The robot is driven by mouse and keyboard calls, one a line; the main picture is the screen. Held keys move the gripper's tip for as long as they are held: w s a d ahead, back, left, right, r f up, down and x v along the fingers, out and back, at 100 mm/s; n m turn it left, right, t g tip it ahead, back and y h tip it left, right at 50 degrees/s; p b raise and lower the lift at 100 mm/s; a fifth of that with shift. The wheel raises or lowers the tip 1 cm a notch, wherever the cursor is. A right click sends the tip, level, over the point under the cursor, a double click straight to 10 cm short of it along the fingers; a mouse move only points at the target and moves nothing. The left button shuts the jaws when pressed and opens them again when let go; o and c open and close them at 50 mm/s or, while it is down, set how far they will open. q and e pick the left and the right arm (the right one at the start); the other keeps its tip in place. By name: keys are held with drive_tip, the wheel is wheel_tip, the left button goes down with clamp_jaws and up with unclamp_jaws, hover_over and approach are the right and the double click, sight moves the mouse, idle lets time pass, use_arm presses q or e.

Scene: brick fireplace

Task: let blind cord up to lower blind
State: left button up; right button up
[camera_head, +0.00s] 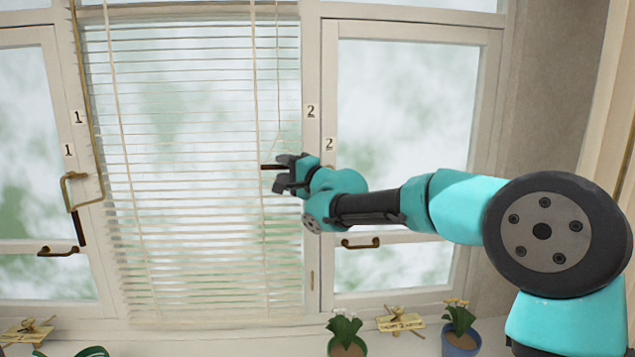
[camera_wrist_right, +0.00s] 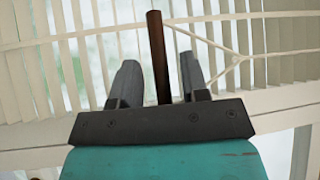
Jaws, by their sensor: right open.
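The white slatted blind (camera_head: 190,130) hangs down over the middle window, its slats spread nearly to the sill. A thin cord (camera_head: 278,80) hangs near its right side, with its lower part close to my right gripper. My right gripper (camera_head: 277,172) is open in front of the blind's right edge. Light cords (camera_wrist_right: 232,50) meet in a fork just right of the fingers. My left gripper is not in view.
A brass hook with a dark handle (camera_head: 75,200) is at the left frame. Window handles (camera_head: 360,243) and (camera_head: 58,251) stick out low down. Potted plants (camera_head: 346,338) and (camera_head: 460,330) stand along the sill, with a small tagged piece (camera_head: 400,322) between them.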

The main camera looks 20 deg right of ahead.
drive_tip(key=v, duration=1.6)
drive_tip(key=shift+s, duration=0.25)
drive_tip(key=shift+d, duration=0.1)
